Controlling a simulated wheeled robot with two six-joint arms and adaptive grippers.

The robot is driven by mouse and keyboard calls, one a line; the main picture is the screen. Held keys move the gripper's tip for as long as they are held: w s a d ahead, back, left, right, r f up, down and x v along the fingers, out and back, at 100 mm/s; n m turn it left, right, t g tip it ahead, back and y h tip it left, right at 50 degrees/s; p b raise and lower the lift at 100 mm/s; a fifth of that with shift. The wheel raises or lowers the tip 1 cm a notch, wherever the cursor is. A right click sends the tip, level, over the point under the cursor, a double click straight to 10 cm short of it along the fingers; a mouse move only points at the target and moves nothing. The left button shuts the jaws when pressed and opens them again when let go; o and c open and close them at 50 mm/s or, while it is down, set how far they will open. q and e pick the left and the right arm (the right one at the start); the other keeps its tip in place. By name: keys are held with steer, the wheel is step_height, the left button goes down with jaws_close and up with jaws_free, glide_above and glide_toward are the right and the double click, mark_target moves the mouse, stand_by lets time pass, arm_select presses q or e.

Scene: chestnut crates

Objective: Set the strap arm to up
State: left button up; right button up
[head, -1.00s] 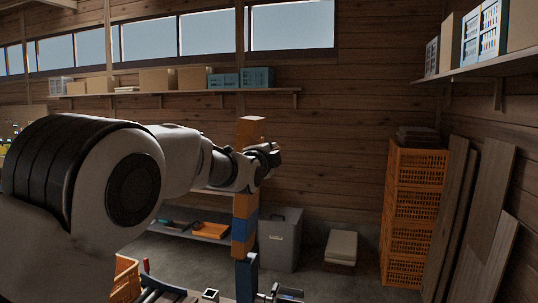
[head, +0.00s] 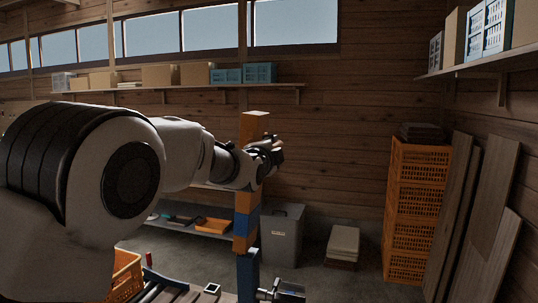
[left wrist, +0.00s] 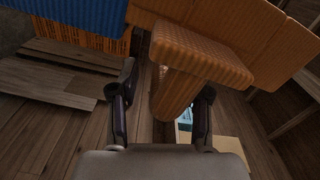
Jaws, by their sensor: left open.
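A tall post of orange and blue sections (head: 247,205) stands in the middle of the head view, with an orange block (head: 254,124) at its top. My left gripper (head: 268,155) is at the post's upper part, just below that block. In the left wrist view, a ribbed orange arm (left wrist: 176,95) projects from the ribbed orange body (left wrist: 240,30). It shows between the two spread fingers of my left gripper (left wrist: 160,103), with no clear contact. I cannot tell which part is the strap arm.
A grey bin (head: 284,238) and orange stacked crates (head: 417,215) are behind. Planks (head: 487,205) lean at the right. My left arm hides much of the left side.

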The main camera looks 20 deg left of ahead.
arm_select(q)
steer(key=s, duration=1.1)
steer(key=shift+a+f, duration=0.1)
